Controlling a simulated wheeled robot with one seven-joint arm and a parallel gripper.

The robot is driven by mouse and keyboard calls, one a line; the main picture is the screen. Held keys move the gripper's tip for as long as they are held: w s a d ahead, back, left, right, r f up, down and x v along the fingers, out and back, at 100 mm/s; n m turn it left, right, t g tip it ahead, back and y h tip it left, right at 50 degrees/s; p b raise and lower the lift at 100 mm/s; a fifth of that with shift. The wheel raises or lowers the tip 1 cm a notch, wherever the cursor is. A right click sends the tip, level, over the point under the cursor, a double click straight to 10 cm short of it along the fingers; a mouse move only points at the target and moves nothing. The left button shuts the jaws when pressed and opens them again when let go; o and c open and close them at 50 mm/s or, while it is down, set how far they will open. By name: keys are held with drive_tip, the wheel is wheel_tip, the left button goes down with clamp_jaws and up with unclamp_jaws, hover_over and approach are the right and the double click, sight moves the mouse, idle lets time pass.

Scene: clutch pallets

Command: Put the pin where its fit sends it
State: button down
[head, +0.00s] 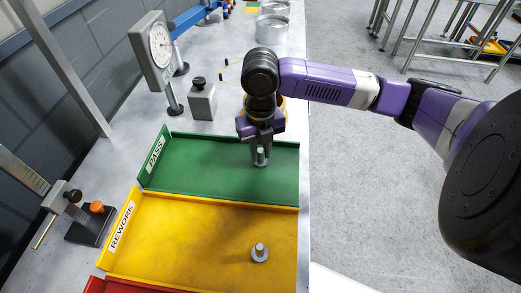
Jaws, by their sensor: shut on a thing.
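My gripper (260,145) points down over the right part of the green tray (205,170) labelled PASS. It is shut on a small grey metal pin (261,158), upright with a wider flange at its lower end. Whether this pin touches the tray floor I cannot tell. A similar pin (260,251) stands upright on its flange in the yellow tray (165,245) labelled REWORK, toward its right side. The fingers partly hide the upper part of the held pin.
A red tray (95,286) shows at the bottom edge. Metal cans (272,27) stand behind. The bench edge runs along the right.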

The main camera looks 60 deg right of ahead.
sight(260, 150)
drive_tip(key=shift+f, duration=0.1)
drive_tip(key=c, duration=1.3)
unclamp_jaws()
drive_tip(key=shift+o, duration=0.2)
wheel_tip(260, 150, up, 12)
